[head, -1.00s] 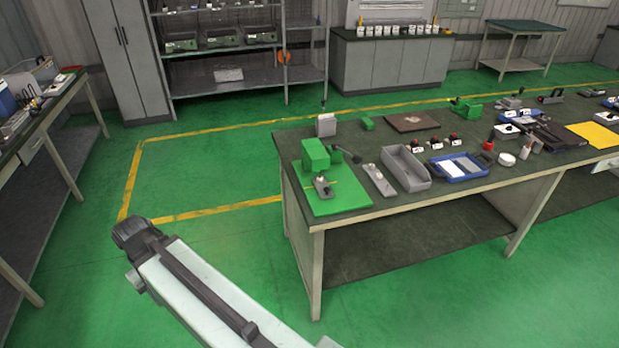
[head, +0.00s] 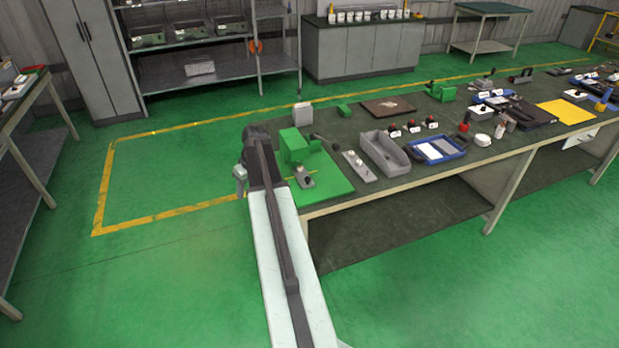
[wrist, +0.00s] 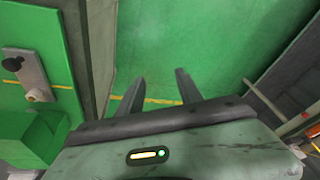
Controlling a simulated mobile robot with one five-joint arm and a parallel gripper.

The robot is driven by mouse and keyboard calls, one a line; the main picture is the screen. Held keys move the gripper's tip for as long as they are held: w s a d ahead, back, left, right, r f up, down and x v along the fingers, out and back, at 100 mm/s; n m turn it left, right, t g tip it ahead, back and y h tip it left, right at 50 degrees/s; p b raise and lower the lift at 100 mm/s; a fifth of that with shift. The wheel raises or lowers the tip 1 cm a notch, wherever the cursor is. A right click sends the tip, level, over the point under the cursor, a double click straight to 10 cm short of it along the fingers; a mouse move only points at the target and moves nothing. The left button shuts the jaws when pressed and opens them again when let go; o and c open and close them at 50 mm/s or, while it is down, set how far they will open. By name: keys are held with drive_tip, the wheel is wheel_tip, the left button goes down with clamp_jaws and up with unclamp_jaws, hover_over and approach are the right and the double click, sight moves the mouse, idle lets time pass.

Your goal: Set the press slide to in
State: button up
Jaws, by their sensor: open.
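The green press (head: 296,147) stands on a green base plate (head: 328,183) at the near left corner of the workbench. Its slide (head: 305,177) is a small grey block with a dark knob, at the front of the press. In the wrist view the slide (wrist: 25,75) lies at the upper left, with the dark knob on it. My gripper (head: 240,172) is beside the bench's left end, left of the press, and partly hidden by my arm. In the wrist view my gripper (wrist: 158,85) has its two fingers apart with nothing between them, over the green floor.
A grey plate with knobs (head: 358,166), a grey bin (head: 385,153) and a blue tray (head: 438,149) stand right of the press. The bench edge (wrist: 103,50) runs between the slide and my fingers. Floor left of the bench is clear.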

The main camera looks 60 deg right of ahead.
drive_tip(key=s+d, duration=0.4)
drive_tip(key=d, duration=0.4)
drive_tip(key=s+d, duration=0.4)
drive_tip(key=d, duration=0.5)
drive_tip(key=m+t+h, duration=0.1)
drive_tip(key=h, duration=0.1)
approach(308, 178)
drive_tip(key=b+x, duration=0.7)
drive_tip(key=x, duration=0.1)
drive_tip(key=shift+s+f, duration=0.1)
drive_tip(key=shift+s, duration=0.05)
drive_tip(key=shift+w+f+b, duration=0.25)
drive_tip(key=shift+f+b, duration=0.1)
drive_tip(key=shift+f, duration=0.05)
drive_tip(key=shift+r, duration=0.1)
drive_tip(key=shift+y, duration=0.3)
clamp_jaws()
drive_tip(key=shift+d, duration=0.1)
